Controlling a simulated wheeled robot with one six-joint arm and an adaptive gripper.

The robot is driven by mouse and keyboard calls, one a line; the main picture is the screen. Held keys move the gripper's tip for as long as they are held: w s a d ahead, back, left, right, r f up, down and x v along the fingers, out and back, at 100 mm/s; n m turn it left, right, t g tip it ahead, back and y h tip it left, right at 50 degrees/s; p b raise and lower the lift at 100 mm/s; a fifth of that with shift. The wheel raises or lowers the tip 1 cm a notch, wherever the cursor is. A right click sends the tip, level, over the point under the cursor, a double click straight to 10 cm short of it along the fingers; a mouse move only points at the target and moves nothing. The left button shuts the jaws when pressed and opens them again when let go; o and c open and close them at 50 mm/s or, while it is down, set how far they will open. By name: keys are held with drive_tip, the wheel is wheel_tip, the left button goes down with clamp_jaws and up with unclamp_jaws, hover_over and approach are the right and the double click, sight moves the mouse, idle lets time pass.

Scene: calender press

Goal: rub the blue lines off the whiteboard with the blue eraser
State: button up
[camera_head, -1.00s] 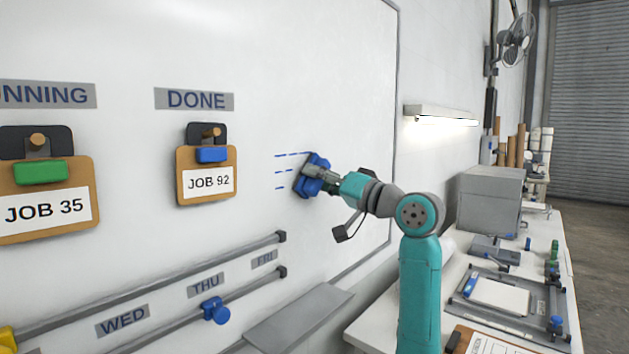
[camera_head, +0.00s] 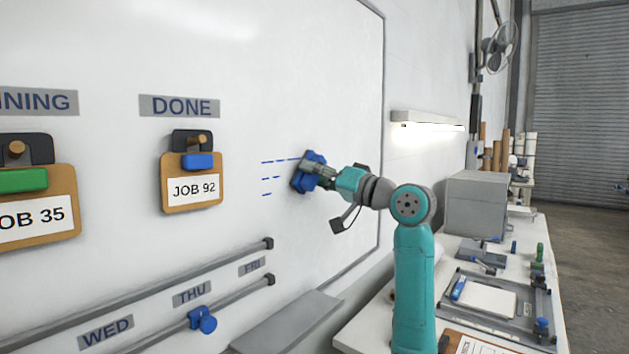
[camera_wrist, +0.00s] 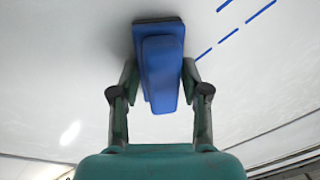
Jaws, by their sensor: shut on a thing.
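The blue eraser (camera_head: 308,171) is at the whiteboard (camera_head: 300,60), just right of the blue lines. My gripper (camera_head: 322,178) is shut on the eraser; in the wrist view its two fingers (camera_wrist: 160,85) grip the blue handle (camera_wrist: 161,75) from both sides. The eraser's dark pad (camera_wrist: 158,24) faces the board; I cannot tell for sure whether it touches. Several short blue dashed lines (camera_head: 267,178) show on the board left of the eraser, and blue dashes (camera_wrist: 228,38) show right of it in the wrist view. Any part behind the eraser is hidden.
Left of the lines hangs the JOB 92 clipboard (camera_head: 192,190) under the DONE label (camera_head: 180,106). Below are rails (camera_head: 170,285) with a blue knob (camera_head: 205,320) and a grey tray (camera_head: 288,322). A cluttered bench (camera_head: 372,335) stands at the right.

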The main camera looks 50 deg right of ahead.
sight(292, 163)
drive_tip(key=shift+a, duration=2)
drive_tip(key=shift+s+a, duration=0.15)
drive_tip(key=shift+a, duration=1.4)
drive_tip(key=shift+s+a, duration=0.1)
drive_tip(key=shift+a, duration=1.4)
drive_tip(key=shift+w+a, duration=0.1)
drive_tip(key=shift+a, duration=1.55)
drive_tip(key=shift+r, duration=0.95)
drive_tip(key=shift+w+d, duration=0.1)
drive_tip(key=shift+d, duration=4.9)
drive_tip(key=shift+w+d, duration=0.2)
drive_tip(key=shift+d, duration=1.5)
